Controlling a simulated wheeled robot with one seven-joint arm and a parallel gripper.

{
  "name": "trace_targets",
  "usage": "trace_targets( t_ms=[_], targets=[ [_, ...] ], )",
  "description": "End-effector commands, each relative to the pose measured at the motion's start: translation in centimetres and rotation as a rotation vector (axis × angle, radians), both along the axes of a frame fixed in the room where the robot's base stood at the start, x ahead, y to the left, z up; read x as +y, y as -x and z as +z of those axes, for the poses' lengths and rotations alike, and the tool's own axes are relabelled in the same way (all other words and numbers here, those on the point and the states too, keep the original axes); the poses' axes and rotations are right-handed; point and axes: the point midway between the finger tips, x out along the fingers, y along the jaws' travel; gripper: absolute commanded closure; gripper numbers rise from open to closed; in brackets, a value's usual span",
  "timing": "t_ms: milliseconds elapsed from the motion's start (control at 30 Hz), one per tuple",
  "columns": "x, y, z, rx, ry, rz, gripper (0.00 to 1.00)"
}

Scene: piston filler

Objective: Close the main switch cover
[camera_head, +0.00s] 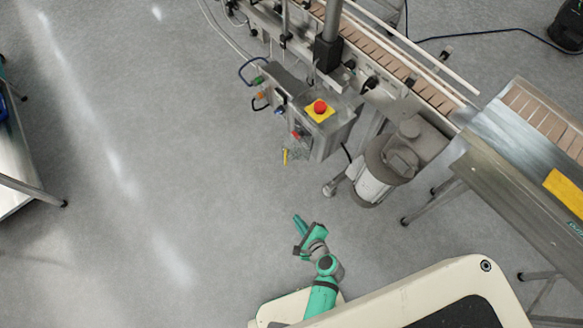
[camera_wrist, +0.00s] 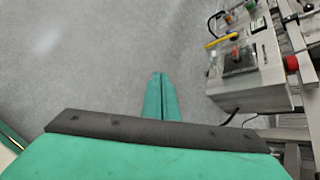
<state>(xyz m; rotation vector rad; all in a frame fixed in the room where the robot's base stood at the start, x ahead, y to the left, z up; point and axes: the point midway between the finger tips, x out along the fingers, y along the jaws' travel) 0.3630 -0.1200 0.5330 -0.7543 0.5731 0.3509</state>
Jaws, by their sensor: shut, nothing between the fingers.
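A grey control box (camera_head: 338,128) hangs on the side of the conveyor machine, with a red main switch (camera_head: 297,135) on its front. In the wrist view the red switch (camera_wrist: 235,52) sits on a dark plate. A yellow strip (camera_head: 285,156) stands out from the box front beside the switch; it also shows in the wrist view (camera_wrist: 222,40). It seems to belong to a see-through cover standing away from the box, but its clear part is hard to make out. My gripper (camera_head: 298,221) is shut and empty, below and apart from the box. Its closed fingers (camera_wrist: 161,78) point forward left of the box.
A red emergency button (camera_head: 320,107) on a yellow plate tops the box. A motor (camera_head: 385,168) and the conveyor (camera_head: 430,90) lie to the right. A table (camera_head: 22,190) stands at far left. The floor between is clear.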

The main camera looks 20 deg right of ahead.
Motion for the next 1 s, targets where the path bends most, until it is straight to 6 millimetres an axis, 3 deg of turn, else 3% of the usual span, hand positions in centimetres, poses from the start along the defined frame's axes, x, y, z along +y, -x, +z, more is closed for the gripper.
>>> trace_targets(
  t_ms=[33, 200, 400, 667, 1000],
  targets=[
    [-1.5, -1.8, 0.1, -0.027, -0.111, -0.060, 1.00],
    [-4.8, -5.7, 1.8, -0.117, -0.462, -0.188, 1.00],
    [-7.3, -7.8, 3.9, -0.187, -0.673, -0.242, 1.00],
    [-7.2, -9.9, 3.8, -0.196, -0.709, -0.245, 1.00],
    [-6.0, -15.6, 1.8, -0.197, -0.706, -0.247, 1.00]
  ],
)
